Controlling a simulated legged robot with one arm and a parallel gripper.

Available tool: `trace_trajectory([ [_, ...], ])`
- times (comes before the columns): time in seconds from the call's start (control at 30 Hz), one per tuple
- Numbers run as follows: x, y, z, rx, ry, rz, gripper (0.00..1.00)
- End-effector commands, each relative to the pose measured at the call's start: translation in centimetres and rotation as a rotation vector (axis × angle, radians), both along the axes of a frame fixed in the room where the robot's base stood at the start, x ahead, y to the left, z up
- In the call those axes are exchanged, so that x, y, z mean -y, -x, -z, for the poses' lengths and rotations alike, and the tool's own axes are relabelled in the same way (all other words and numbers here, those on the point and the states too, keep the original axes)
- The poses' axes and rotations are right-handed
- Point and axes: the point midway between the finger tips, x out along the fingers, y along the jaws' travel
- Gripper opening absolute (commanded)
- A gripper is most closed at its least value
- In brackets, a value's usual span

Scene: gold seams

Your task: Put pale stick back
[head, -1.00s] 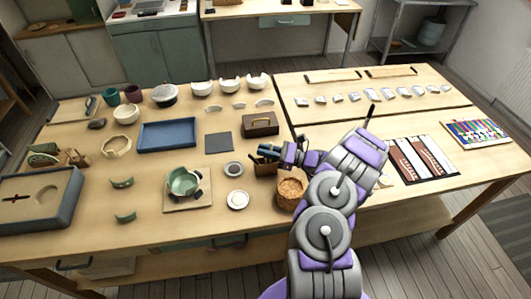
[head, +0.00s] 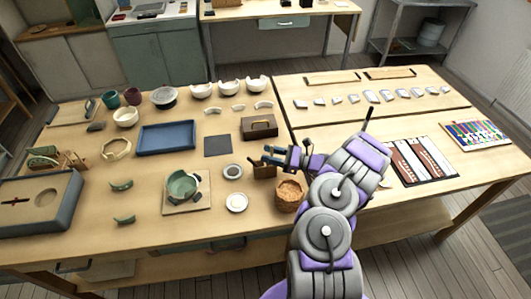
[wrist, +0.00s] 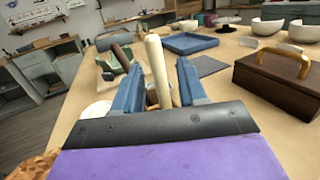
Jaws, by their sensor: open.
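The pale stick (wrist: 157,72) stands nearly upright in the wrist view, between my two blue fingers, with clear space on both sides of it. Its lower end is hidden behind my gripper's dark palm edge. My gripper (head: 270,155) is open, just above and beside a small brown holder (head: 264,171) on the table; it also shows in the wrist view (wrist: 158,85). A dark brown handle (wrist: 122,57) leans to the left of the pale stick. Whether the stick's foot rests in the holder is hidden.
A woven basket (head: 289,193) stands close in front of the holder. A brown box with a handle (head: 259,127) is behind it. White dishes (head: 236,202) and a green bowl on a board (head: 183,185) lie to the left. A blue tray (head: 167,136) is farther back.

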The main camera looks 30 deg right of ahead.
Motion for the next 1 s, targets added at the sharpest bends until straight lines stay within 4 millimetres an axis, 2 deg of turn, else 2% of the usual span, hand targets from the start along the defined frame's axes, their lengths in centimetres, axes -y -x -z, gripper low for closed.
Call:
trace_trajectory([
  [0.2,3.6,2.8,0.3,-0.003,0.006,0.004,0.41],
  [0.43,6.5,5.3,0.8,-0.003,0.007,0.003,0.41],
  [0.63,7.6,6.3,0.8,0.000,0.002,0.000,0.41],
  [1.0,7.7,6.4,0.9,-0.001,0.003,0.000,0.41],
])
